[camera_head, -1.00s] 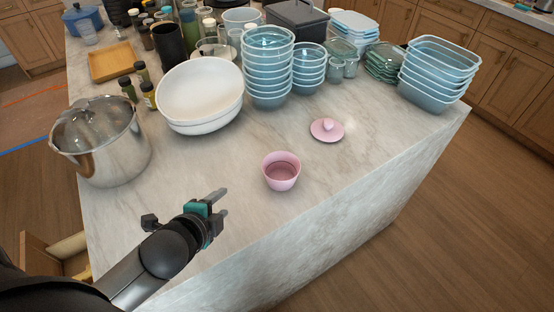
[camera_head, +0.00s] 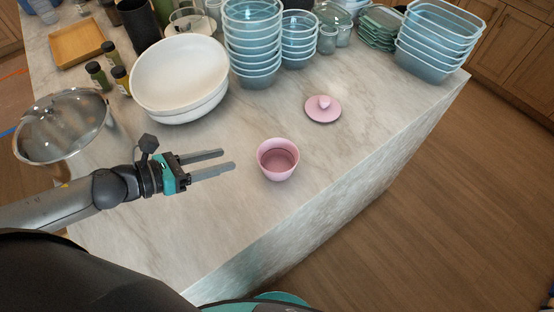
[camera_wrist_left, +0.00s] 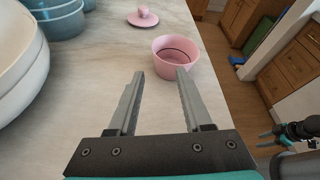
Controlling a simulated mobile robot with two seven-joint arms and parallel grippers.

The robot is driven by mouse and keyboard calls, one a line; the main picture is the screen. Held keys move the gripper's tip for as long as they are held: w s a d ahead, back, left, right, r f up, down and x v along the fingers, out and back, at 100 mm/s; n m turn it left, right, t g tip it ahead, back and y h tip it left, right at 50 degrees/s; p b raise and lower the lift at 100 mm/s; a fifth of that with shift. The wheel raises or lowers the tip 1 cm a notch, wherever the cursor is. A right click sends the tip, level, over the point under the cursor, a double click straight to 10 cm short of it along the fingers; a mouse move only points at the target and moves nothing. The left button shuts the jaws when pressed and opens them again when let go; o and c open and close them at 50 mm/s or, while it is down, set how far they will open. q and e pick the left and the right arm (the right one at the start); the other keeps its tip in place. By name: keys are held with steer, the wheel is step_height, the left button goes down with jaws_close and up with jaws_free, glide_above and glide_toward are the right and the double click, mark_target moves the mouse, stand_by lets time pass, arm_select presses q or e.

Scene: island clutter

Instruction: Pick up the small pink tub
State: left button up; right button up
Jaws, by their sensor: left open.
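The small pink tub (camera_head: 278,172) stands upright and open on the marble island near its front edge. Its round pink lid (camera_head: 323,110) with a knob lies on the counter behind it, to the right. My left gripper (camera_head: 229,161) is open and empty, to the left of the tub, its fingers pointing toward it and apart from it. In the left wrist view the tub (camera_wrist_left: 175,56) is just beyond the fingertips (camera_wrist_left: 160,74), a little right of centre, with the lid (camera_wrist_left: 143,17) farther off. In that view, part of another gripper (camera_wrist_left: 268,136) shows at the right edge, too small to judge its fingers.
White bowls (camera_head: 180,108) stand behind my left gripper, and a steel pot (camera_head: 62,125) is at the left. Stacked blue bowls (camera_head: 254,58) and blue containers (camera_head: 436,45) stand at the back. The counter (camera_head: 375,120) right of the lid is clear.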

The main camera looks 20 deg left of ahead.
arm_select(q)
glide_toward(273, 143)
steer(key=shift+w+d+f, duration=0.25)
steer(key=shift+w+d, duration=0.1)
steer(key=shift+d, duration=0.25)
steer(key=shift+w+d+f, duration=0.2)
steer(key=shift+w+d, duration=0.1)
steer(key=shift+d, duration=0.25)
steer(key=shift+w+a+p+x, duration=0.15)
steer(key=shift+p+x, duration=0.05)
steer(key=shift+x, duration=0.9)
steer(key=shift+w+a+p+x, duration=0.15)
steer(key=shift+p+x, duration=0.05)
steer(key=shift+x, duration=0.9)
steer(key=shift+w+d+f, duration=0.1)
steer(key=shift+w+d, duration=0.15)
steer(key=shift+d, duration=0.05)
steer(key=shift+c, duration=0.2)
jaws_close()
